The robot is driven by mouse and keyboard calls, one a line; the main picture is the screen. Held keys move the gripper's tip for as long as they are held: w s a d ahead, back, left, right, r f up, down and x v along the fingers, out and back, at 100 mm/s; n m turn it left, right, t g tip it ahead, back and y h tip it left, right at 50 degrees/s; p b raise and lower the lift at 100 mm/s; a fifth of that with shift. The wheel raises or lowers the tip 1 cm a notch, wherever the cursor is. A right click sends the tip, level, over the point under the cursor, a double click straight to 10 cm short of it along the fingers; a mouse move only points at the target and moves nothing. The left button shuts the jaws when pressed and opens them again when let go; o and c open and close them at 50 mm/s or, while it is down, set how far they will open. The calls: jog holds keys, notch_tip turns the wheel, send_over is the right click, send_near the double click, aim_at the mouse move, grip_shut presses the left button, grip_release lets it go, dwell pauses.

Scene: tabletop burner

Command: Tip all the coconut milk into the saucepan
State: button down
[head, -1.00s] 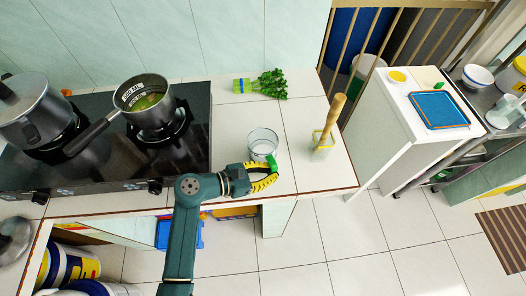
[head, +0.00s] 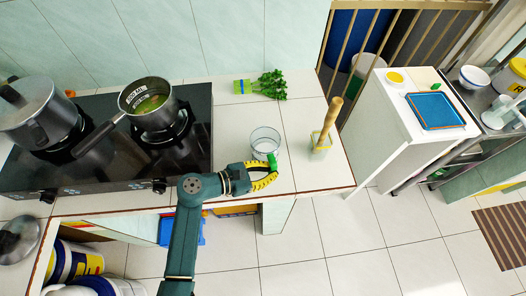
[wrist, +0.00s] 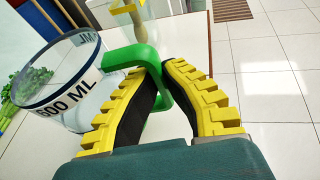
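A clear measuring cup (head: 264,138) with a green handle stands upright on the white counter, right of the stove. In the wrist view the cup (wrist: 62,75) shows "600 ML" lettering and something whitish low inside. My gripper (head: 271,170) is at the handle side of the cup. In the wrist view my gripper (wrist: 163,75) has its yellow-black fingers closed around the green handle (wrist: 140,54). The open saucepan (head: 168,108), with "500 ML" marks and green contents, sits on the stove's right burner, its dark handle pointing to the lower left.
A lidded pot (head: 38,115) stands on the left burner of the black stove (head: 110,165). Green herbs (head: 268,85) lie behind the cup. A pestle in a yellow-rimmed holder (head: 322,140) stands to its right. Counter between cup and stove is clear.

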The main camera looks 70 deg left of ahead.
aim_at(271, 166)
jog(key=shift+r+p, duration=2.55)
jog(key=shift+p, duration=0.5)
